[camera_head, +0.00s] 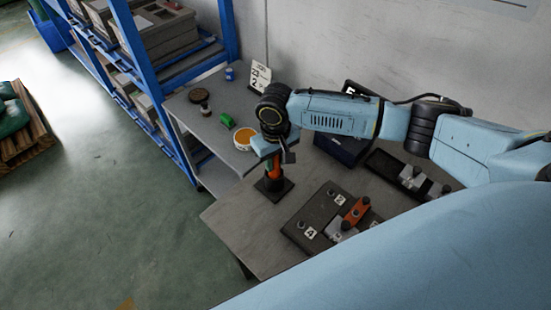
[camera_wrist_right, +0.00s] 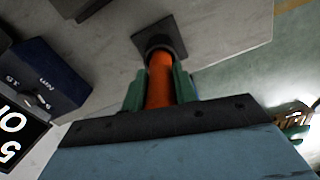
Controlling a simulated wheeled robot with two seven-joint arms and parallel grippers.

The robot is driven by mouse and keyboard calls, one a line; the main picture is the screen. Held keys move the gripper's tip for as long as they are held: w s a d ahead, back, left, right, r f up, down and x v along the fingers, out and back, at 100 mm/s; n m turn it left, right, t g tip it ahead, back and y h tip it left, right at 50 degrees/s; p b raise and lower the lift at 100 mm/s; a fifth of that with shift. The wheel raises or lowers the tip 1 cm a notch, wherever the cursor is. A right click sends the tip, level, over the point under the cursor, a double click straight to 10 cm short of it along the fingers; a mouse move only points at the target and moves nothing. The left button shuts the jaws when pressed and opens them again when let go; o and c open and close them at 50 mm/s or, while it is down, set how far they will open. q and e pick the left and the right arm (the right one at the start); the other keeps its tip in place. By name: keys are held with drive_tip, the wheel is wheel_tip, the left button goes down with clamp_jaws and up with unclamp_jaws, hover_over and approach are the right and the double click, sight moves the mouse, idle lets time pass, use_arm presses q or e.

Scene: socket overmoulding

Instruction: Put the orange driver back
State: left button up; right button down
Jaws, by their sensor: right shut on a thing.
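The orange driver (camera_wrist_right: 160,82) is upright between the green fingers of my right gripper (camera_wrist_right: 161,88), which is shut on it. In the head view the driver (camera_head: 273,170) shows below my right wrist, over a dark square stand (camera_head: 274,189) on the table. In the right wrist view the driver's far end meets the dark collar of this stand (camera_wrist_right: 173,32). I cannot tell how deep it sits. The right gripper (camera_head: 272,158) is partly hidden by its own wrist in the head view. My left gripper is not in view.
A dark fixture plate (camera_head: 318,207) with numbered labels and an orange clamp (camera_head: 355,211) lies to the right. A dark tray (camera_head: 398,172) holds metal parts. On the side shelf are a green part (camera_head: 227,121) and an orange-topped round tub (camera_head: 243,142). A blue rack (camera_head: 133,60) stands left.

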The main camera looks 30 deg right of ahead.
idle(0.3)
drive_tip(key=c, duration=1.1)
unclamp_jaws()
drive_tip(key=shift+f, duration=0.1)
wheel_tip(320, 180, up, 12)
drive_tip(key=shift+r, duration=0.2)
